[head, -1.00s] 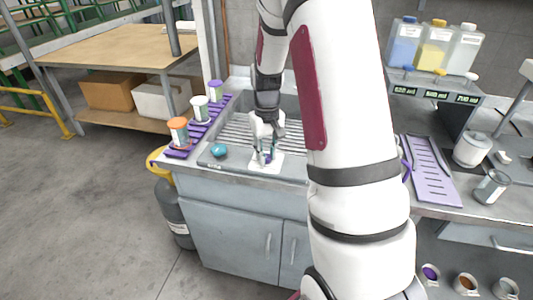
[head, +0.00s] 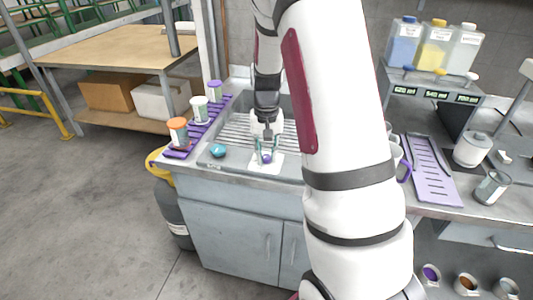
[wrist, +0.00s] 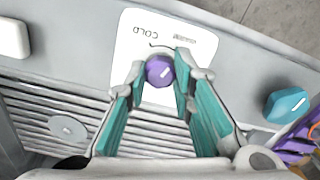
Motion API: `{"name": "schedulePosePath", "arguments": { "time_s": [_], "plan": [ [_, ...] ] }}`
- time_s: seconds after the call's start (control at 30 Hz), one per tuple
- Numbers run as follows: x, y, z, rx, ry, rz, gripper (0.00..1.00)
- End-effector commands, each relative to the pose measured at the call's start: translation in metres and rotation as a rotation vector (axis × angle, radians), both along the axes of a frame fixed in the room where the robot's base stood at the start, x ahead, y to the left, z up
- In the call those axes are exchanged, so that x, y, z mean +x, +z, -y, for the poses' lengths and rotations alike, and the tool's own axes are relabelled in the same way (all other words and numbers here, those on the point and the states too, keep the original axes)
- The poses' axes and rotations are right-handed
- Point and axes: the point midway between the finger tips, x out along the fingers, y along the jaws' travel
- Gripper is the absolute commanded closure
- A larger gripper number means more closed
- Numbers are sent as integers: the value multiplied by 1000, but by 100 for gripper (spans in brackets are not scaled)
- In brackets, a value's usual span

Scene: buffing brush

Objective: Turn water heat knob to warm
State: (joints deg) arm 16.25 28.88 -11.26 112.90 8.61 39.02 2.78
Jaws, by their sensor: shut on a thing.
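The purple knob (wrist: 160,70) has a white mark on its face, pointing to the upper right in the wrist view. It sits on a white plate (wrist: 125,58) with an upside-down COLD label, a curved line, and a second label too blurred to read. My gripper (wrist: 161,73) is shut on the knob, with one teal-padded finger at each side. In the head view my gripper (head: 266,153) points down at the sink's front edge, with the purple knob (head: 267,159) between its fingertips.
A teal knob (head: 218,150) sits left of the plate; it also shows in the wrist view (wrist: 288,103). A purple rack (head: 178,154) with several jars lines the sink's left side. The sink basin (head: 232,128) lies behind. A lilac tray (head: 430,178) lies right of my arm.

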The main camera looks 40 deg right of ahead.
Motion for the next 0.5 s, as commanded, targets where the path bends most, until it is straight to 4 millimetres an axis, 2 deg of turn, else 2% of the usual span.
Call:
{"name": "schedulePosePath", "arguments": {
  "time_s": [0.17,0.2,0.3,0.5],
  "plan": [
    [1,0,0,0,1,1,100],
    [1,0,0,0,1,1,75],
    [1,0,0,0,2,1,57],
    [0,0,0,-1,1,1,57]
  ]
}}
